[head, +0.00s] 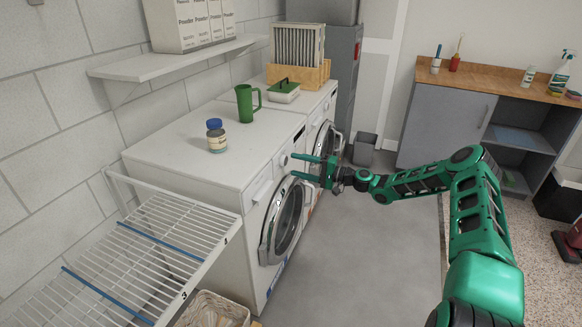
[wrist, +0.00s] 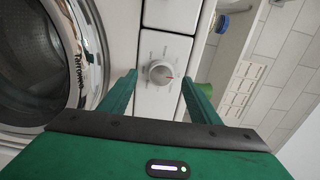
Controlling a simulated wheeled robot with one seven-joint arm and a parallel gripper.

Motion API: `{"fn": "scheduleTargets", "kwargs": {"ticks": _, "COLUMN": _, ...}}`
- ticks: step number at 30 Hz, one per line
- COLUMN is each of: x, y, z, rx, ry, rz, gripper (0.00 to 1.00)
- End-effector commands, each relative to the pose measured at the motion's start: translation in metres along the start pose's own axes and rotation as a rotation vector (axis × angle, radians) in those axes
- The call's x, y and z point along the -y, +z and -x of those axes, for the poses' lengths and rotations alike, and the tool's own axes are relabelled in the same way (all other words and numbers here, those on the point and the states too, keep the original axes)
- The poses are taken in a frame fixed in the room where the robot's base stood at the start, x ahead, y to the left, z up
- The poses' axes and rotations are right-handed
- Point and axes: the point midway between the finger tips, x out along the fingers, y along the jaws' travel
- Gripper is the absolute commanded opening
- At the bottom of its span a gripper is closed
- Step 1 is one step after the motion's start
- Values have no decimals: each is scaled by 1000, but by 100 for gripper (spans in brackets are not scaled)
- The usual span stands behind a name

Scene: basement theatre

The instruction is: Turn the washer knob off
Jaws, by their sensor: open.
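The washer (head: 245,195) is the nearer white machine against the wall, its round door closed. Its round silver knob (wrist: 160,72) shows in the wrist view on the white front panel, with a small red mark on its right side and dial marks around it. In the head view the knob (head: 284,160) is small, just left of my fingertips. My gripper (head: 293,165) is open and empty, facing the panel. In the wrist view its two green fingers lie on either side of the knob, with gaps between. Whether the tips reach the panel is unclear.
A second white machine (head: 320,110) stands beyond the washer. A green mug (head: 245,105) and a blue-lidded jar (head: 216,138) stand on top. A wire drying rack (head: 150,245) is at front left. The grey floor (head: 370,240) before the washer is clear.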

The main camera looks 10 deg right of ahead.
Motion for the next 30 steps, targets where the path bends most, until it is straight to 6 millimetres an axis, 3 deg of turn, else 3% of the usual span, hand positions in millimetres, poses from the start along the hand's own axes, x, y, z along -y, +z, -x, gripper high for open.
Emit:
{"fn": "scheduleTargets", "kwargs": {"ticks": 6, "x": -1, "y": 0, "z": 41, "rx": 0, "ry": 2, "rz": -2, "gripper": 57}}
{"fn": "scheduleTargets", "kwargs": {"ticks": 12, "x": -2, "y": 1, "z": 63, "rx": 3, "ry": 2, "rz": -2, "gripper": 57}}
{"fn": "scheduleTargets", "kwargs": {"ticks": 30, "x": -1, "y": 3, "z": 67, "rx": 9, "ry": 8, "rz": 1, "gripper": 57}}
